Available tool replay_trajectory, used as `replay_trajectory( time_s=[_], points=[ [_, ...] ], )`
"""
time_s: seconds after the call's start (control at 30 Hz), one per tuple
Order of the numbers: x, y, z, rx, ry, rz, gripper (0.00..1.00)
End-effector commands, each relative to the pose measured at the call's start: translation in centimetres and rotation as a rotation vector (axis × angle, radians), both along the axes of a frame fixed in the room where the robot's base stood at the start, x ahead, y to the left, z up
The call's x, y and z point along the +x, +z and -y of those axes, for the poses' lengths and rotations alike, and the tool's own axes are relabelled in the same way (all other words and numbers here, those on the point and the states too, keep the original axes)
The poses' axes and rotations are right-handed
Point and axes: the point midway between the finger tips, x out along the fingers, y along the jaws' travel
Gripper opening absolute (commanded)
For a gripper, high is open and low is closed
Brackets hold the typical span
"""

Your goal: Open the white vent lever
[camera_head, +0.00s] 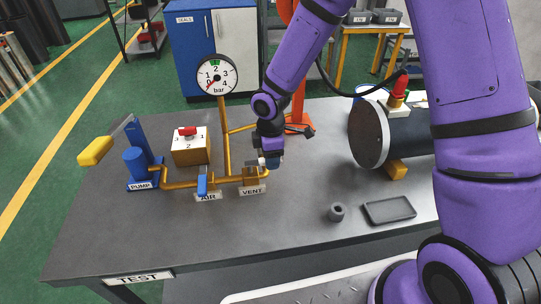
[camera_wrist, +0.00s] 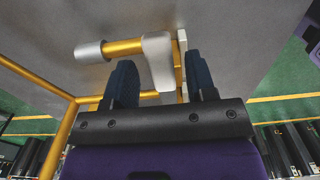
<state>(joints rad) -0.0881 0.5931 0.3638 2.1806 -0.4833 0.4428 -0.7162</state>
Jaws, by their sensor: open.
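The white vent lever (camera_wrist: 158,60) shows in the wrist view on a yellow pipe, lying between the two dark blue fingers of my gripper (camera_wrist: 161,66). The fingers are open, one on each side of the lever, with gaps visible; I cannot tell whether either touches it. In the head view my gripper (camera_head: 270,160) is just above the VENT label (camera_head: 252,190), beside the yellow pipe. The lever is mostly hidden there by the gripper.
A blue AIR lever (camera_head: 202,185) stands just left of the vent. Farther left are the blue pump (camera_head: 138,160) with its yellow handle and a numbered box (camera_head: 190,147). A dark flanged cylinder (camera_head: 370,132), a small tray (camera_head: 389,210) and a grey ring (camera_head: 337,213) are right. The front table is clear.

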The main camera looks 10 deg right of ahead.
Motion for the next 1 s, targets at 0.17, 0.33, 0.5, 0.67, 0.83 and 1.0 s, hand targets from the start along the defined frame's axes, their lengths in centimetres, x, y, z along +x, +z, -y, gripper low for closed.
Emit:
replay_trajectory(
  time_s=[0.17, 0.33, 0.5, 0.67, 0.83, 1.0],
  points=[
    [0.0, 0.7, 0.0, 0.000, 0.000, 0.001, 0.51],
    [0.1, 3.3, 0.0, 0.001, -0.002, 0.005, 0.51],
    [0.1, 6.6, 0.0, 0.001, -0.002, 0.005, 0.51],
    [0.1, 9.0, 0.0, 0.001, -0.001, 0.003, 0.51],
    [0.1, 10.5, 0.0, 0.001, -0.001, 0.001, 0.51],
    [0.0, 10.8, 0.0, 0.000, 0.001, 0.000, 0.51]
  ],
)
